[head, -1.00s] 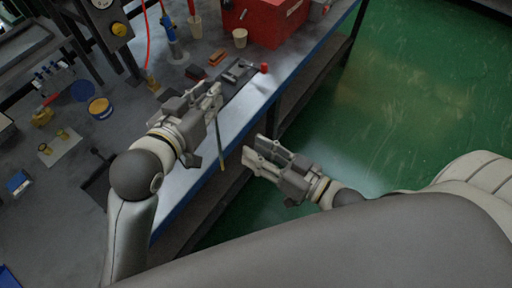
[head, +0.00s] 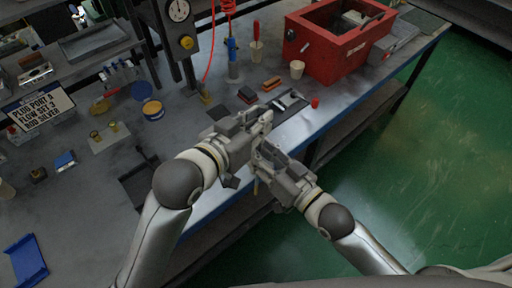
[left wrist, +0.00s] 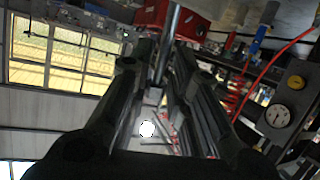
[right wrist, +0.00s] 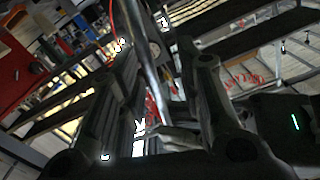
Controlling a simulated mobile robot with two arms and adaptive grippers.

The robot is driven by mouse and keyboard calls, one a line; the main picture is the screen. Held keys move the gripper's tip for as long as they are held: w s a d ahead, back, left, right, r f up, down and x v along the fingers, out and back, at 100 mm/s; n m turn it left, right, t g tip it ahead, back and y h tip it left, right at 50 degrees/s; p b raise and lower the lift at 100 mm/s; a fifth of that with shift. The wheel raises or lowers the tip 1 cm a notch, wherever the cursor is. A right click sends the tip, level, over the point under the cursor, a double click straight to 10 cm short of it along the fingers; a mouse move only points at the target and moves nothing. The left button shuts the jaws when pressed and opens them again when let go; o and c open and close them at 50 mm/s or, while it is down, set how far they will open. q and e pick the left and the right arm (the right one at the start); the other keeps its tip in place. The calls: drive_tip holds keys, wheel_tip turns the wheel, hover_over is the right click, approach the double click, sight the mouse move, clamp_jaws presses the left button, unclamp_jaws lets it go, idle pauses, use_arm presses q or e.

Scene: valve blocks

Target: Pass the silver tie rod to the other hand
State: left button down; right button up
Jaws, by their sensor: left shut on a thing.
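The silver tie rod is a thin, shiny bar; in the left wrist view (left wrist: 170,40) it stands between my left fingers. My left gripper (head: 266,118) is shut on it, beside the bench's front edge. My right gripper (head: 262,150) is just below the left one, with its fingers pointing toward the rod. In the right wrist view the rod (right wrist: 148,65) runs between the right fingers, which stand apart with a gap visible. In the head view the grippers hide most of the rod; a short lower end (head: 256,187) seems to show below them.
A red box (head: 335,45) stands at the back right of the bench. A dark fixture (head: 290,103) and a red piece (head: 315,103) lie close beyond the grippers. A sign (head: 40,110) and a blue tray (head: 25,262) are at left. Green floor is open at right.

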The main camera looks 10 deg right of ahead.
drive_tip(key=shift+w+a, duration=0.35)
drive_tip(key=shift+w, duration=0.1)
clamp_jaws()
use_arm(q)
drive_tip(key=c, duration=1.3)
unclamp_jaws()
use_arm(e)
drive_tip(key=shift+r, duration=0.1)
use_arm(q)
drive_tip(key=shift+o, duration=0.2)
